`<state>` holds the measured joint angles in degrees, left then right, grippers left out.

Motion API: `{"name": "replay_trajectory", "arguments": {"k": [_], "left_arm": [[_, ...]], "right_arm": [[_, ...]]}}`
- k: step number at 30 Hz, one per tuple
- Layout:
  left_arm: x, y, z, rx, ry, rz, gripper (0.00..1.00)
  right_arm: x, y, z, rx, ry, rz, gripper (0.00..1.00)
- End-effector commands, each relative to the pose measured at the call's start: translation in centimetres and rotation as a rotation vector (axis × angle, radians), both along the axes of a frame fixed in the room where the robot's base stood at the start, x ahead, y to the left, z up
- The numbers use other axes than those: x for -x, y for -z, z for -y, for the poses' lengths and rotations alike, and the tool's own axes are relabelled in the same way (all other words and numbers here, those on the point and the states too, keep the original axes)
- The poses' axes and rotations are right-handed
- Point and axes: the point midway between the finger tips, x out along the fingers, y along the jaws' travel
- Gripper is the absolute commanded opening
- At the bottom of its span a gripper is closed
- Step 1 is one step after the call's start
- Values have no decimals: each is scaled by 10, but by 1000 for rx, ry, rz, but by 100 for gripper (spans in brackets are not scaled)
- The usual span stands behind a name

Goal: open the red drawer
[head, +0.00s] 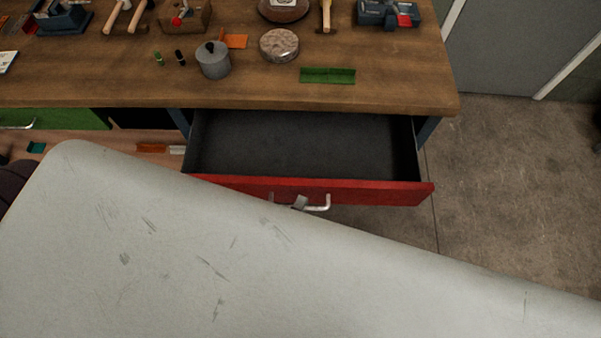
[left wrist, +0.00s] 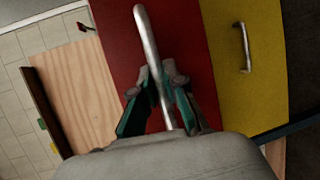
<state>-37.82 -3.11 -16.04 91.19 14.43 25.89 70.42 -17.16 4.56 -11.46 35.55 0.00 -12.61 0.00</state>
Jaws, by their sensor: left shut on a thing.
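The red drawer (head: 370,192) under the wooden workbench is pulled well out, and its dark inside looks empty in the head view. Its red front (left wrist: 190,45) also shows in the left wrist view. A silver bar handle (head: 322,204) is on the drawer front. In the left wrist view, the fingers of my left gripper (left wrist: 165,82) are closed around the handle bar (left wrist: 148,38). My right gripper is not in view.
A green drawer (head: 60,119) is at the left. A yellow drawer front (left wrist: 250,90) is beside the red one. Bare floor (head: 510,170) lies right.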

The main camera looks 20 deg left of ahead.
Motion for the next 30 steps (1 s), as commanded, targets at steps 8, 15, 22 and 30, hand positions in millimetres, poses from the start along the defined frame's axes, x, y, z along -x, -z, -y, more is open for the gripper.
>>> {"name": "replay_trajectory", "arguments": {"k": [8, 15, 22, 30], "left_arm": [[37, 1, 11, -1, 1, -2, 0], [43, 0, 13, -1, 1, 0, 0], [43, 1, 13, -1, 2, 0, 0], [43, 0, 13, -1, 1, 0, 37]], "right_arm": [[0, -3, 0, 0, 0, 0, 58], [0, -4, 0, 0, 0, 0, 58], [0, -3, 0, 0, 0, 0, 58], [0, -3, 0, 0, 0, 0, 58]]}}
